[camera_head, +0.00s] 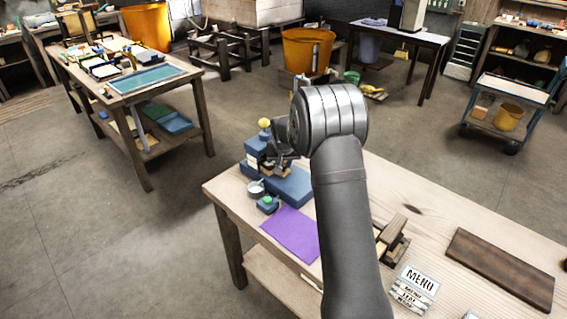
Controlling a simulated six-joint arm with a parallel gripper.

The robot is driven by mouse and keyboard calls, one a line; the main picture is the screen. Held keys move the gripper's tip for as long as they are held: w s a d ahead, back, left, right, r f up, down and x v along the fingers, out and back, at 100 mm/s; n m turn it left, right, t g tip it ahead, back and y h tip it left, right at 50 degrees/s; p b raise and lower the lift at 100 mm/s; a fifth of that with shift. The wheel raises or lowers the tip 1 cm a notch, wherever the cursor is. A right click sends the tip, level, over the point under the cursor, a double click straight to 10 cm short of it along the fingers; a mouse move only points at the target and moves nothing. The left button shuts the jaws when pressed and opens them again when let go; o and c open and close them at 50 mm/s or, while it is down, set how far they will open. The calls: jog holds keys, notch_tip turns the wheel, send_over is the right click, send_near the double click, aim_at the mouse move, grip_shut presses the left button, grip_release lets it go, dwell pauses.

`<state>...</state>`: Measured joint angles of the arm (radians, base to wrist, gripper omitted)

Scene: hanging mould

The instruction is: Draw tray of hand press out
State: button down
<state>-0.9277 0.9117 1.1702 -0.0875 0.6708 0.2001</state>
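The hand press (253,145) stands at the far left corner of the wooden workbench (222,188). It is blue, with a yellow ball knob (264,123) on top. A low blue part (292,188) extends to the right at its foot. A brownish piece shows low on the press, and I cannot tell if it is the tray. My gripper (273,160) is dark and close against the right side of the press. My arm covers part of the press, and the fingers are too small to tell whether they are open or touching it.
A white cup (256,189), a small blue block with a green top (268,204) and a purple sheet (292,234) lie in front of the press. A wooden tool (391,238), a menu card (418,281) and a dark board (500,268) lie to the right.

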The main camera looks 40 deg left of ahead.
jog(key=d, duration=1.3)
jog(key=c, duration=1.1)
grip_release()
jog(key=shift+c, duration=0.2)
jog(key=shift+r, duration=0.1)
jog(key=v, duration=1.7)
jog(key=x, duration=1.7)
